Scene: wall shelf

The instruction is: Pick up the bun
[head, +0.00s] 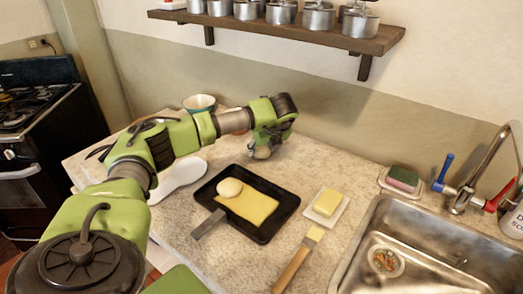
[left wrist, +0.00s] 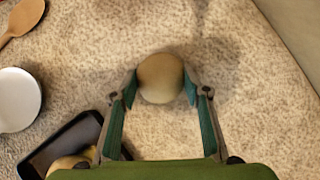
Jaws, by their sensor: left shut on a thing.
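My left gripper (head: 263,147) is beyond the black pan, toward the wall. In the left wrist view, its two fingers are shut on a round, pale tan bun (left wrist: 161,77), one on each side. In the head view the bun is mostly hidden by the gripper. Whether it touches the counter is hard to tell. Another pale round piece (head: 230,187) lies in the black pan (head: 283,212), on the edge of a flat yellow slice (head: 250,206). My right gripper is not in view.
Butter (head: 327,201) sits on a white dish right of the pan, with a wooden-handled brush (head: 293,266) nearby. A white spoon rest (head: 182,176) lies left and a bowl (head: 199,103) stands behind. The sink (head: 430,250) is right; a pot shelf (head: 300,27) hangs above.

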